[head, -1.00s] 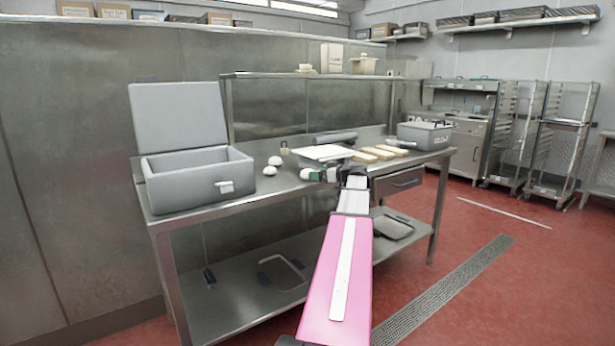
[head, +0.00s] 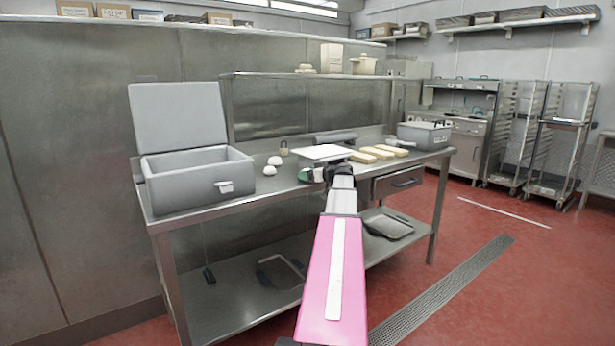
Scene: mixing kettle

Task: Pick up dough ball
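Two pale round dough balls sit on the steel table, left of the middle. The nearer dough ball (head: 269,171) is close to the front edge, and the farther one (head: 274,161) is just behind it. My arm reaches up from the bottom of the head view to the table. My gripper (head: 308,175) is at the arm's far end, right of the dough balls and apart from them. It is small and partly hidden by my arm, so I cannot tell whether its fingers are open or shut.
An open grey box (head: 197,180) stands at the table's left end. A white-topped scale (head: 324,152) is behind my gripper. Pale dough slabs (head: 377,152) and a grey case (head: 424,135) are to the right. The steel table (head: 224,209) has a raised shelf behind.

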